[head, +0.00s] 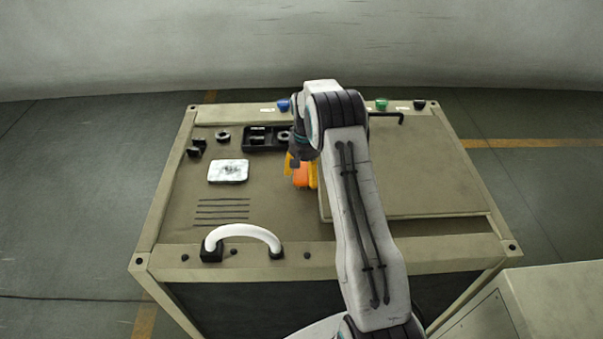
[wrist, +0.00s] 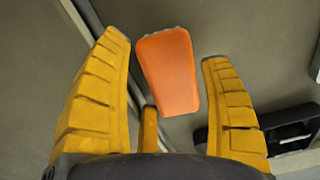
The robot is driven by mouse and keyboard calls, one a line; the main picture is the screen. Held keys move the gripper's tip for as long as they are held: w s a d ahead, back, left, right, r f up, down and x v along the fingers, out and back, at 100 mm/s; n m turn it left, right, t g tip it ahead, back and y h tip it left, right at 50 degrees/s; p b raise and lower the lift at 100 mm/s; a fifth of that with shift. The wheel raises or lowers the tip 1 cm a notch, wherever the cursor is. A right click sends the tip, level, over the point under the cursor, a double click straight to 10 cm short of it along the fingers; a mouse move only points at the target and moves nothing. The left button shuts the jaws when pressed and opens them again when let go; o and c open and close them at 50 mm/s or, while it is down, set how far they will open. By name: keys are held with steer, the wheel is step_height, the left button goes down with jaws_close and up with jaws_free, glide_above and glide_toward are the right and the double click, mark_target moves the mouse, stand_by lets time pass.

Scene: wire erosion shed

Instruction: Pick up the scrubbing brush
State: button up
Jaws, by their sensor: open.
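In the head view the orange block (head: 301,175) shows partly beside my yellow fingers, left of the raised panel. My arm hides part of it there. I cannot tell from these views how far the fingertips are above it.
A raised panel (head: 425,180) lies right of the brush. A black tray (head: 262,146) with small parts, a white block (head: 228,171), several thin dark rods (head: 221,211) and a white curved handle (head: 243,232) are to the left. Bare bench top lies in front of the brush.

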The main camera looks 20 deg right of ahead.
mark_target(305, 172)
steer(key=shift+f, duration=0.15)
steer(key=c, duration=0.9)
steer(key=shift+o, duration=0.2)
steer(key=shift+r+b, duration=0.3)
steer(key=shift+r, duration=0.45)
step_height(305, 172, up, 2)
steer(key=shift+r+b, duration=0.25)
steer(key=shift+b, duration=0.1)
steer(key=a+r, duration=0.2)
steer(key=a, duration=0.2)
steer(key=a+r+b, duration=0.1)
steer(key=a+r, duration=0.1)
steer(key=a, duration=0.1)
steer(key=w+a+r, duration=0.1)
steer(key=a+r, duration=0.2)
steer(key=a, duration=0.1)
steer(key=shift+a, duration=0.35)
